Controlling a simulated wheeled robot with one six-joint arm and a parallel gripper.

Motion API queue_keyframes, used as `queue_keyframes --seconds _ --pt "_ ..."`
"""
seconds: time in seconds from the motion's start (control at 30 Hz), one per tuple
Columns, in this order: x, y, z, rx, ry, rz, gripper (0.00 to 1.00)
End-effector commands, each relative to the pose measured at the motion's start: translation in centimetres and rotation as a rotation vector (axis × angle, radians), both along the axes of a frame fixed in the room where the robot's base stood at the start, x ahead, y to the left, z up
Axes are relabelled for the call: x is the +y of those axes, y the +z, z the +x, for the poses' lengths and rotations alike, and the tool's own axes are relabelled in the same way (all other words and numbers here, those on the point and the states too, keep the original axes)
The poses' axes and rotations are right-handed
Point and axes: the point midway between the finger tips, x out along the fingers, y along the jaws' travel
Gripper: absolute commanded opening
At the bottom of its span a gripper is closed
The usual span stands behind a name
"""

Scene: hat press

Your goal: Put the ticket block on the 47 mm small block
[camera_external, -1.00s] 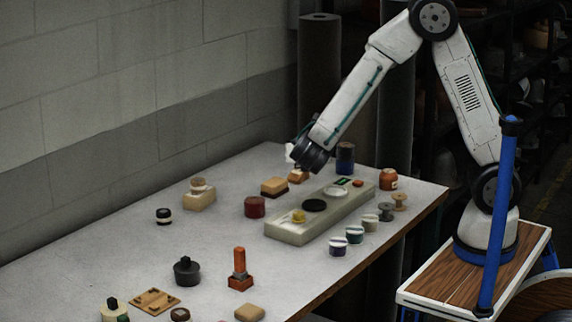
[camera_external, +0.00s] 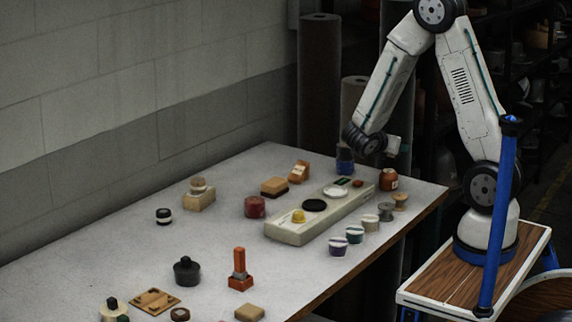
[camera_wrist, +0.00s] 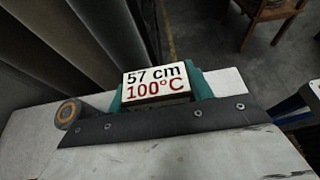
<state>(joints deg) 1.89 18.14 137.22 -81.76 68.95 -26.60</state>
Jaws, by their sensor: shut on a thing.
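My gripper (camera_wrist: 157,88) has teal fingers shut on the ticket block (camera_wrist: 155,82). The ticket block has a white face reading "57 cm" in black and "100°C" in red. In the external view my gripper (camera_external: 392,145) is above the far right end of the table, turned to the right, over the labelled bench device; its fingers and the ticket block are too small to tell there. No 47 mm marking is readable, so I cannot tell which piece is the small block. A brown block with a pale label (camera_external: 299,171) stands near the back edge.
A long pale device (camera_external: 290,233) with a black disc (camera_external: 314,205) lies below my gripper. Around it are small spools (camera_external: 385,211), a red-brown jar (camera_external: 388,180) and a dark red cylinder (camera_external: 255,207). A red stamp-like piece (camera_external: 240,270) stands nearer.

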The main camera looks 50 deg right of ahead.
Motion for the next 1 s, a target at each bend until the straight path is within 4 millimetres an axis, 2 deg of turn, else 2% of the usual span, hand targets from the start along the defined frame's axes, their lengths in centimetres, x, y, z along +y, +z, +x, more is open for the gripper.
queue_keyframes --seconds 0.37,0.73,0.77,0.8,0.83,1.0 --pt "0.0 -4.0 0.0 0.003 0.002 0.001 0.27" --pt "0.0 -4.5 0.0 0.000 0.002 0.000 0.27" --pt "0.0 -4.5 0.1 -0.001 0.003 0.000 0.56" --pt "0.0 -4.5 0.1 -0.001 0.003 0.000 0.67" --pt "0.0 -4.5 0.1 -0.001 0.003 0.001 0.72" --pt "0.1 -4.4 0.1 -0.001 0.003 0.000 0.72"
